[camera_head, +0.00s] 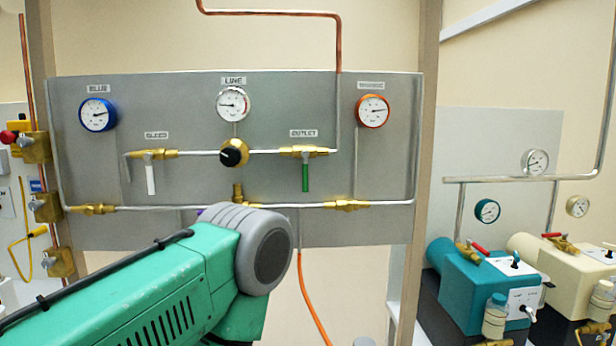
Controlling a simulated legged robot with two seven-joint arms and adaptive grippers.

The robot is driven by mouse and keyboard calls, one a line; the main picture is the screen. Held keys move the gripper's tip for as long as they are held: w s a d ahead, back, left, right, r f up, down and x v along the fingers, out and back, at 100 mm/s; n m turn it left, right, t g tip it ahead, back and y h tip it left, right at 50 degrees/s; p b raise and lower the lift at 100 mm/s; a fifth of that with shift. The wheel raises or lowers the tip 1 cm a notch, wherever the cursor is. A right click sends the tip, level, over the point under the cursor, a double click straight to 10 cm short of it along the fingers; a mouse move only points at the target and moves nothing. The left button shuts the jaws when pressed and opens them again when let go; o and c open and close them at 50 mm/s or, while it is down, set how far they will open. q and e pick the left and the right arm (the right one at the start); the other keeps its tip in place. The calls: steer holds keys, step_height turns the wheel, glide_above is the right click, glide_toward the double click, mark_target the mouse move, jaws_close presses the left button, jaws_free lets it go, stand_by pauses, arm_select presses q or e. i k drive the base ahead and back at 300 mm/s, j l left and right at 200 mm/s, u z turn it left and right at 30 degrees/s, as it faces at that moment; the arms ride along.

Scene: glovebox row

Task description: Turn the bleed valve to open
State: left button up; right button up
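The bleed valve (152,154) is a brass fitting on the left of the grey panel, under a BLEED label (156,134). Its white lever handle (151,180) hangs straight down, across the horizontal pipe. Nothing touches the handle. My green arm comes in from the lower left and its grey joint stands in front of the panel's lower middle. Its gripper does not show and may be hidden behind the arm. My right gripper is not in view.
The outlet valve (305,153) with a green handle hangs right of the black-and-brass regulator knob (234,153). A blue-rimmed gauge (98,114), a line gauge (233,104) and an orange-rimmed gauge (372,111) sit above. Teal (480,285) and cream pumps stand at the right.

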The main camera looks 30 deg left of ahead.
mark_target(148, 157)
steer(key=u, duration=1.75)
